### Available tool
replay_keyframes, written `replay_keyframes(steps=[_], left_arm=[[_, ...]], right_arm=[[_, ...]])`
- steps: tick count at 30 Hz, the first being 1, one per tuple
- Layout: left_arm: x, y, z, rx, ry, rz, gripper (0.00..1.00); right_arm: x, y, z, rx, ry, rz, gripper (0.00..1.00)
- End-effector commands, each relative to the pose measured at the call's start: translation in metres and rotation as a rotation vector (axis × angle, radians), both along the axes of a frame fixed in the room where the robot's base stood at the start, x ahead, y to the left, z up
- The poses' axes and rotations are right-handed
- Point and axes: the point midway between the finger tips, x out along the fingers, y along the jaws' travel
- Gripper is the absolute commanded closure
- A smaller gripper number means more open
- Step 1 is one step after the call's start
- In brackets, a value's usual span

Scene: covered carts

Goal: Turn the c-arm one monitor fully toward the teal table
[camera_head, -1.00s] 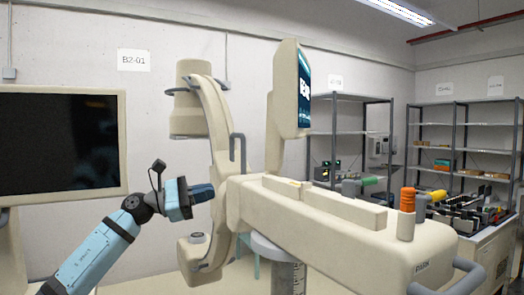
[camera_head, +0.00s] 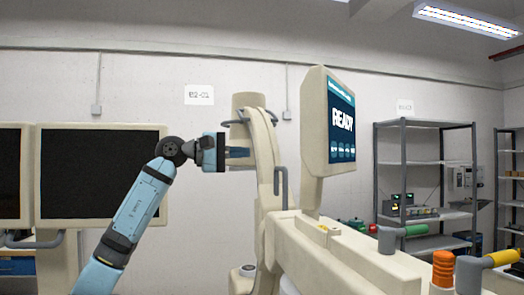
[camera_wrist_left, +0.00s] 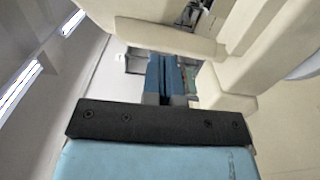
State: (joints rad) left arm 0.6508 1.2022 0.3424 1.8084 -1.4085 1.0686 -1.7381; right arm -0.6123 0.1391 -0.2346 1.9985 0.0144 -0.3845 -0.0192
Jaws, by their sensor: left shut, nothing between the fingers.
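The c-arm monitor (camera_head: 341,122) stands on a cream post at centre right in the head view. The cream C-shaped arm (camera_head: 265,160) stands to the left of the monitor. My left gripper (camera_head: 247,152) is shut and empty, with its fingers level with the upper part of the C-shaped arm; I cannot tell whether they touch it. In the left wrist view the shut blue fingers (camera_wrist_left: 167,75) point between large cream parts (camera_wrist_left: 165,35). My right gripper and the teal table are not in view.
Two dark screens (camera_head: 100,175) stand at the left. The cream cart body (camera_head: 345,262) carries an orange knob (camera_head: 443,268) and green and yellow handles at the right. Grey shelves (camera_head: 425,170) stand behind. A wall sign (camera_head: 199,95) hangs at the back.

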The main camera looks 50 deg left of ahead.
Motion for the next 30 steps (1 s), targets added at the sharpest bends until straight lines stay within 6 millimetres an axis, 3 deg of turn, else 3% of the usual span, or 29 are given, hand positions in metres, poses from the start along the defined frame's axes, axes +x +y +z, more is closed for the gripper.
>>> replay_keyframes(steps=[12, 19, 30], left_arm=[[0.075, -0.044, 0.005, -0.003, -0.001, -0.005, 1.00], [0.082, -0.072, 0.002, -0.001, 0.000, -0.003, 1.00], [0.084, -0.078, 0.000, -0.002, 0.001, -0.002, 1.00]], right_arm=[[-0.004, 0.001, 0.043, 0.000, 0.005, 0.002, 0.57], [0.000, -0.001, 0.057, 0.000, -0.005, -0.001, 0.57], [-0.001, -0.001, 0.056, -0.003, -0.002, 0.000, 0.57]])
